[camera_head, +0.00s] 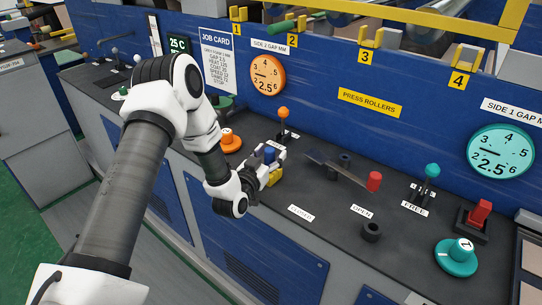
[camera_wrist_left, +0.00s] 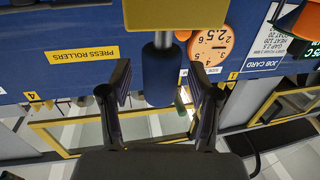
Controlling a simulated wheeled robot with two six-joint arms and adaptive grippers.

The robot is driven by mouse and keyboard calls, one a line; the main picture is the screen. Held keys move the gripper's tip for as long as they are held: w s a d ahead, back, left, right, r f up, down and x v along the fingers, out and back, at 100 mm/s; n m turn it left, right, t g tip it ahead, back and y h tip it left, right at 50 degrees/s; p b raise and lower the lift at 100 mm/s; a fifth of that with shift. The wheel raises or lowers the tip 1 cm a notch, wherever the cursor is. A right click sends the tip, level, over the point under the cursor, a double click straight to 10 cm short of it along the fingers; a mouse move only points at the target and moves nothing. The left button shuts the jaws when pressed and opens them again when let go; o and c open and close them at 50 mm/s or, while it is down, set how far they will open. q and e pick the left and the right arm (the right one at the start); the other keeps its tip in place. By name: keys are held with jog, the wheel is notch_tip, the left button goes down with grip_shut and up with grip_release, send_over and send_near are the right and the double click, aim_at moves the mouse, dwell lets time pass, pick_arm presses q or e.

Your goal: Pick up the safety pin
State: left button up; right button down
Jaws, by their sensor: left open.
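A blue grip (camera_head: 269,155) on a grey shank stands above a yellow block (camera_head: 274,177) on the dark console; I take it as the safety pin, though no label shows. In the left wrist view the picture is upside down, with the blue grip (camera_wrist_left: 163,75) below the yellow block (camera_wrist_left: 161,14). My left gripper (camera_head: 264,166) is open at the blue grip. In the left wrist view its two fingers (camera_wrist_left: 160,90) stand on either side of the grip, with gaps visible. The gripper partly hides the grip and block in the head view.
An orange-knobbed lever (camera_head: 283,115) stands just behind the gripper, and an orange dial knob (camera_head: 229,140) is to its left. A red-ended lever (camera_head: 374,182) and black socket (camera_head: 371,231) are to the right. The blue panel (camera_head: 325,70) rises behind.

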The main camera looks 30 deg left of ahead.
pick_arm(q)
jog(key=shift+s, duration=0.15)
grip_shut()
jog(key=shift+r, duration=0.1)
